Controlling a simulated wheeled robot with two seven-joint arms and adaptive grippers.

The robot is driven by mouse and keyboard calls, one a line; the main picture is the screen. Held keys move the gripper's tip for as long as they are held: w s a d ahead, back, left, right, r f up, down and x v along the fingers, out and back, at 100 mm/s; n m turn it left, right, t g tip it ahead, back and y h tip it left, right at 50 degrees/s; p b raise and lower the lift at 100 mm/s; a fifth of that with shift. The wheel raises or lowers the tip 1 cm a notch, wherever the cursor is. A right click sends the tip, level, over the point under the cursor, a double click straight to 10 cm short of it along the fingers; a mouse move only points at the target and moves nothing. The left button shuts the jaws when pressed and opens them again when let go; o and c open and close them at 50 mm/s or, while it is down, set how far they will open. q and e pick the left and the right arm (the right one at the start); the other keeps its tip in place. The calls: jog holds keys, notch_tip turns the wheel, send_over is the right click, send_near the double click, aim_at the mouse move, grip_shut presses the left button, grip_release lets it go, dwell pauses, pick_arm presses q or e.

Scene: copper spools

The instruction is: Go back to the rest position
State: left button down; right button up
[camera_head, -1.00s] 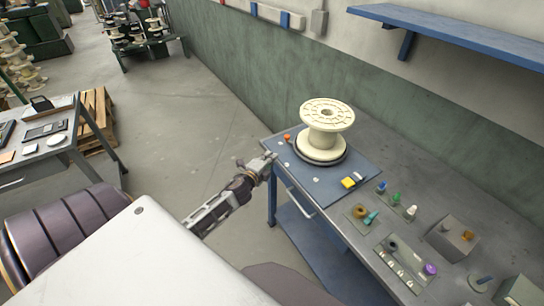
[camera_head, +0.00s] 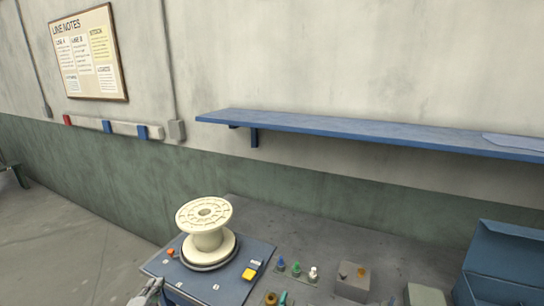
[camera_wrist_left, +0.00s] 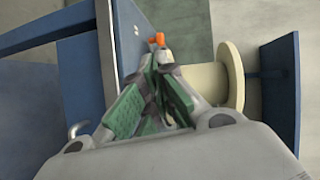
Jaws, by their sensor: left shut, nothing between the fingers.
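My left gripper (camera_head: 150,290) shows at the bottom edge of the head view, just off the near left corner of the blue mat (camera_head: 228,288). In the left wrist view its fingers (camera_wrist_left: 160,60) are closed together with nothing between them. The cream spool (camera_head: 207,238) stands upright on a dark round base on the mat, beyond and to the right of the gripper and apart from it. The spool also shows in the left wrist view (camera_wrist_left: 232,75), partly behind the fingers. My right gripper is in neither view.
Small coloured items, a grey box (camera_head: 352,282) and a blue case (camera_head: 505,265) stand rightward on the bench. A blue shelf (camera_head: 370,134) juts from the wall.

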pick_arm(q)
jog(key=s+a+f+n+g, duration=0.2)
jog(key=s+f+n, duration=0.15)
jog(key=f, duration=0.65)
jog(key=s+a+f+n+g, duration=0.2)
jog(key=s+a+f+n, duration=0.15)
jog(key=f, duration=0.65)
jog(key=s+d+f+n+g, duration=0.1)
jog(key=s+f+n+g, duration=0.1)
jog(key=s+f, duration=0.6)
jog(key=s+f+n+g, duration=0.25)
jog(key=s+f, duration=0.35)
jog(key=f, duration=0.4)
jog(key=s+d+f+n+g, duration=0.1)
jog(key=s+d+f+g, duration=0.15)
jog(key=s+f, duration=0.65)
jog(key=s+d+f+n+g, duration=0.15)
jog(key=s+d+f, duration=0.3)
jog(key=s, duration=0.75)
jog(key=s+d+f+g+h, duration=0.2)
jog(key=s+d+f, duration=0.1)
jog(key=s+d, duration=0.5)
jog(key=d, duration=0.3)
jog(key=shift+d+f+m, duration=0.25)
jog(key=shift+f+m, duration=0.05)
jog(key=shift+m, duration=0.1)
